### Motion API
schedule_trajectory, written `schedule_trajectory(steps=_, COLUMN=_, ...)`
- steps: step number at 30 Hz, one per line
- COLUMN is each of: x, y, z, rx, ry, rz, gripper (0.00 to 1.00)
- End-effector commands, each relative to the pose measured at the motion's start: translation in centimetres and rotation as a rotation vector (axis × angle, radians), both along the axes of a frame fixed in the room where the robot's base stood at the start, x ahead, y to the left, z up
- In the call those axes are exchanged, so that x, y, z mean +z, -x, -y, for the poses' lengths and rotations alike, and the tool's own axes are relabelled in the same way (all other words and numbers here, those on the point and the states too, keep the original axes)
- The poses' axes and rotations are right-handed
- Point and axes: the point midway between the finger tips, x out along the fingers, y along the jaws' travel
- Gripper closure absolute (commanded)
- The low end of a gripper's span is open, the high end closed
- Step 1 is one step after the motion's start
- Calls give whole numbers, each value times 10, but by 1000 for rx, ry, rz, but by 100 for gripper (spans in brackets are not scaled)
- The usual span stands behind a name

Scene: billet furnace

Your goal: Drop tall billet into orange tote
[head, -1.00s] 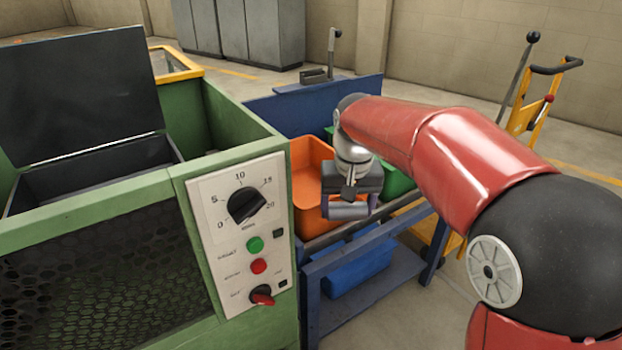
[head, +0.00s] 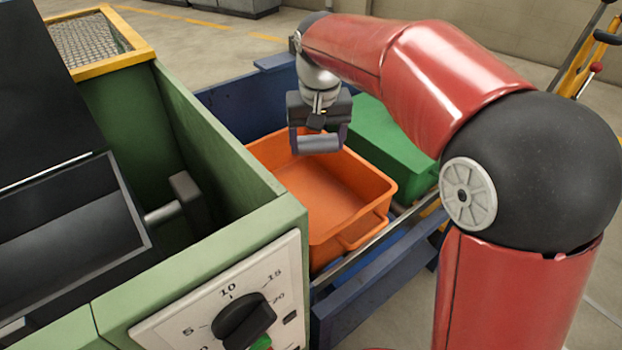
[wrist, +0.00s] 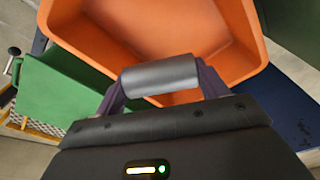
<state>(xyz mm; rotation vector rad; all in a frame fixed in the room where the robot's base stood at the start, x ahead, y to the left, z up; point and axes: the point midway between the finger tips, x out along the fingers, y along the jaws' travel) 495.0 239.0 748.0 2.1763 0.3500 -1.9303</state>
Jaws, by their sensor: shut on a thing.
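My gripper (head: 319,142) is shut on a grey metal cylinder, the billet (head: 318,144), which lies sideways between the two fingers. The billet also shows in the wrist view (wrist: 160,76), held level across the jaws. The orange tote (head: 372,176) is an open bin; its bare floor shows in the head view. The gripper and billet are above the tote, toward its far side in the head view. In the wrist view the tote (wrist: 200,75) lies beyond the billet, with its near wall partly hidden by the gripper.
A green tote (head: 385,143) stands right of the orange one, partly behind my arm. The green machine (head: 222,155), with a dial panel (head: 230,310) and an open black lid (head: 40,100), stands at left. A blue bench frame (head: 375,290) surrounds the totes. A yellow trolley (head: 585,50) stands at far right.

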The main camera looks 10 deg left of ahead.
Motion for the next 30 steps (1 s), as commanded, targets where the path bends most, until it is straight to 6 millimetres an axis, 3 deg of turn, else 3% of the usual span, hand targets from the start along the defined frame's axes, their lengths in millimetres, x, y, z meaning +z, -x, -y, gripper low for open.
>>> schedule_trajectory(steps=12, x=-44, y=0, z=0, rx=0, ry=0, rz=1, gripper=78)
schedule_trajectory(steps=27, x=-53, y=0, z=0, rx=0, ry=-2, rz=3, gripper=78)
schedule_trajectory(steps=28, x=-53, y=0, z=0, rx=0, ry=-2, rz=3, gripper=25)
schedule_trajectory(steps=30, x=-53, y=0, z=0, rx=0, ry=-2, rz=3, gripper=16)
